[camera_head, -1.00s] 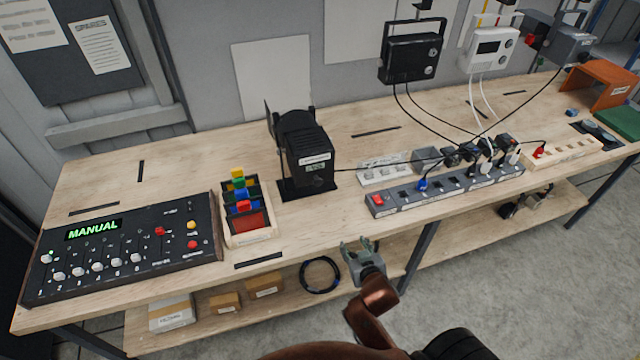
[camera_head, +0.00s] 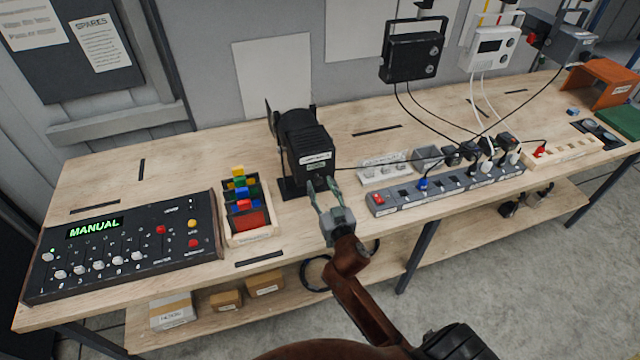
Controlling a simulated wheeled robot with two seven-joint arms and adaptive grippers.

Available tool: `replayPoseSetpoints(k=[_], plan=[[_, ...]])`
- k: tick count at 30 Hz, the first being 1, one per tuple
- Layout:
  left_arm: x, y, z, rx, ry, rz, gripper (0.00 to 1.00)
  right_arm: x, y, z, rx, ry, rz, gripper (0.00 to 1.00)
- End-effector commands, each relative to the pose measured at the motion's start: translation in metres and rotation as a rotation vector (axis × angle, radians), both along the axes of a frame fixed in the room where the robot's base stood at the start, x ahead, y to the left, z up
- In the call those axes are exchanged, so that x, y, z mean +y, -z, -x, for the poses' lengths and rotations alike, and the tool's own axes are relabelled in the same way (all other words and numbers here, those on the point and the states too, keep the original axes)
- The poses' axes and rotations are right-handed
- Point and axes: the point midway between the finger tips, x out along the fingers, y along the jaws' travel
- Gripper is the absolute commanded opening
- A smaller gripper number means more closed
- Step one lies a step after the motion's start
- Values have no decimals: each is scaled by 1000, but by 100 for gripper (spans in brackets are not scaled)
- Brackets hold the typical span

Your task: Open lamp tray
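The lamp (camera_head: 309,150) is a black box-shaped stage light with a white label, standing on a dark base on the workbench. Its barn-door flap stands up at its left side. My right gripper (camera_head: 322,188) is at the lamp's lower front edge, with its two green-grey fingers apart and pointing at the lamp. Nothing shows between the fingers. I cannot tell whether a fingertip touches the lamp. A tray on the lamp is hard to make out; the gripper covers part of the lower front. My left gripper is not in view.
A control console (camera_head: 125,245) reading MANUAL is at the left. A wooden rack (camera_head: 250,239) with coloured pieces stands left of the lamp. A grey power strip (camera_head: 445,192) with plugs and cables lies to the right. Boxes (camera_head: 226,300) sit on the lower shelf.

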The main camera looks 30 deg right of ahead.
Motion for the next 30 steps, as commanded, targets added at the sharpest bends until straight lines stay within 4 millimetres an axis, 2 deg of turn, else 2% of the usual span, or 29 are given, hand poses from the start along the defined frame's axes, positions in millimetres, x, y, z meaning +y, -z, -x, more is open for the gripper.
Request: replayPoseSetpoints(k=[4, 13, 30], plan=[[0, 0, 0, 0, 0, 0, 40, -3, 0, -12, 0, 1, 0, 39], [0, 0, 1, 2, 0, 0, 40, -4, 0, -14, 1, 1, -1, 39], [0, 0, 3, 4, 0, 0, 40, -4, 0, -14, 1, 1, -1, 0]])
